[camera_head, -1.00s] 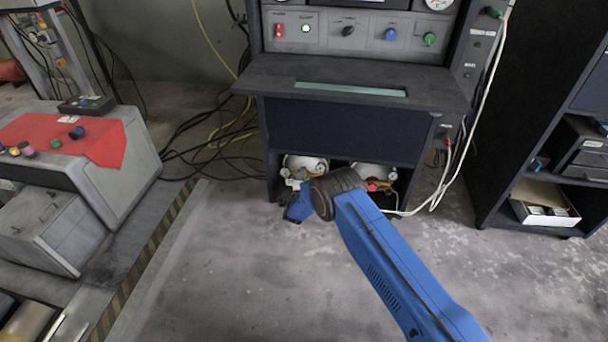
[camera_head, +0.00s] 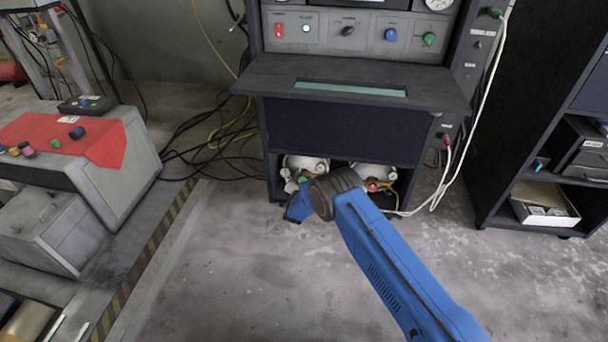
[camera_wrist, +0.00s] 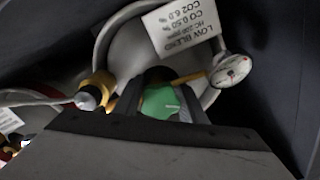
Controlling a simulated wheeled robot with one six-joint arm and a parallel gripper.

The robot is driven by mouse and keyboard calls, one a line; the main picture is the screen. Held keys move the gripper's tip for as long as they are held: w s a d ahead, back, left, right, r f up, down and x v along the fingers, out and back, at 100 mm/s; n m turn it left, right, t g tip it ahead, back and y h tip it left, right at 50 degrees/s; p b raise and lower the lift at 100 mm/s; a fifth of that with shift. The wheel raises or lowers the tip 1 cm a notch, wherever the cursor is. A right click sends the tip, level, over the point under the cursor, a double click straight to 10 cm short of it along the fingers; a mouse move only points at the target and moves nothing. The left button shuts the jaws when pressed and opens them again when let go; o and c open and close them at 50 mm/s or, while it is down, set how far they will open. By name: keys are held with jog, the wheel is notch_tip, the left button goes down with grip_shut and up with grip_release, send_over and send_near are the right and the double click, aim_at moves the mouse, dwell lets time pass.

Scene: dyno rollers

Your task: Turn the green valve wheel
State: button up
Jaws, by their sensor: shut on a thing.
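The green valve wheel (camera_wrist: 162,103) sits on a pale gas bottle (camera_wrist: 150,55) in the wrist view. My gripper (camera_wrist: 162,112) is shut on the wheel, with one dark finger on each side of it. In the head view a small green patch of the wheel (camera_head: 304,179) shows beside my blue wrist. The bottle (camera_head: 308,163) stands on the left in the low opening of the dark cabinet. A white "LOW BLEND" label (camera_wrist: 183,25) and a round gauge (camera_wrist: 232,69) are near the wheel. My wrist hides the fingertips in the head view.
A second bottle (camera_head: 375,174) with a red valve (camera_head: 371,187) stands to the right in the same opening. The cabinet's shelf (camera_head: 350,80) juts out above. A white hose (camera_head: 448,180) hangs at the right, and black cables (camera_head: 205,150) lie at the left. The floor in front is clear.

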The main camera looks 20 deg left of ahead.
jog(key=shift+f+n, duration=0.1)
jog(key=shift+n, duration=1.8)
jog(key=shift+s, duration=0.1)
jog(key=o, duration=1.1)
jog(key=shift+c, duration=0.2)
jog(key=shift+s, duration=0.3)
jog(key=v, duration=1.6)
jog(key=shift+s, duration=0.4)
